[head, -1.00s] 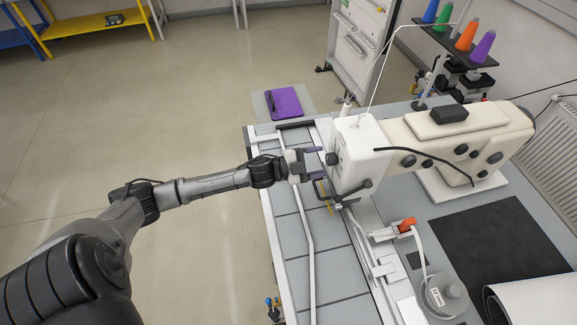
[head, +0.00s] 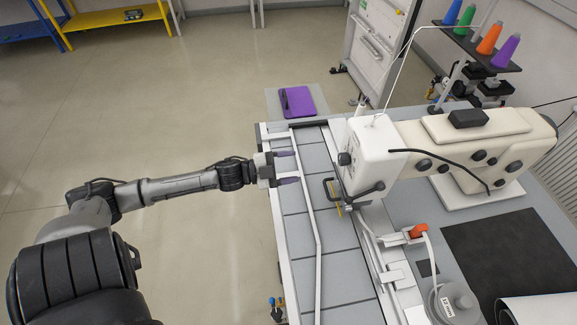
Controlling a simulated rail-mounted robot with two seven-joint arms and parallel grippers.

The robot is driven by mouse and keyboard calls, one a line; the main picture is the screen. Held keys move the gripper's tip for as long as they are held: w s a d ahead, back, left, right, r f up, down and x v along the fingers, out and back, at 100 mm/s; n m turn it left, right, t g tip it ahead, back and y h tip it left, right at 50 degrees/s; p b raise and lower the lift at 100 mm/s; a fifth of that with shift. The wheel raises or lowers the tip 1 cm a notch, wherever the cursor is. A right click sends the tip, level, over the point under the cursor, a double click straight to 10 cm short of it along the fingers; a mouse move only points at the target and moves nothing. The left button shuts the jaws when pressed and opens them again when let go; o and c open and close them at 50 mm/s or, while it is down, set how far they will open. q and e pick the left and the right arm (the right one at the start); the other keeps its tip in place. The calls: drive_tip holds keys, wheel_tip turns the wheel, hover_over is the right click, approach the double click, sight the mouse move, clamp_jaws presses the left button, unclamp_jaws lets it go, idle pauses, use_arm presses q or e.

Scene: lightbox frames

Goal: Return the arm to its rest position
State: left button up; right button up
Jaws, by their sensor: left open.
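My left arm reaches in from the left of the head view. Its gripper (head: 288,168) is open and empty, with its two purple-grey fingers apart and pointing right. It is over the left part of the grey-tiled machine table (head: 318,254), left of the sewing machine head (head: 375,155). A clear gap lies between the fingertips and the machine head. My right gripper is not in view.
Coloured thread cones (head: 489,38) stand on a rack at the upper right. The floor (head: 160,110) left of the table is open.

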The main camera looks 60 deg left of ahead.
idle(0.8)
use_arm(q)
drive_tip(key=s+a+f+n+g+y, duration=0.3)
drive_tip(key=a+f+n+g+y, duration=0.4)
drive_tip(key=y, duration=0.5)
drive_tip(key=s+d+f+n+g, duration=0.2)
drive_tip(key=s+d+f+g, duration=0.2)
drive_tip(key=s+d, duration=0.6)
drive_tip(key=s+d+f+n+g+h, duration=0.1)
drive_tip(key=s+d+n+h, duration=0.2)
drive_tip(key=d, duration=0.5)
drive_tip(key=s+d+f+g+h, duration=0.1)
drive_tip(key=s+d+h, duration=0.1)
drive_tip(key=s+d, duration=0.55)
wheel_tip(320, 180, up, 14)
drive_tip(key=w+p, duration=0.2)
drive_tip(key=p, duration=1.2)
drive_tip(key=shift+d, duration=0.4)
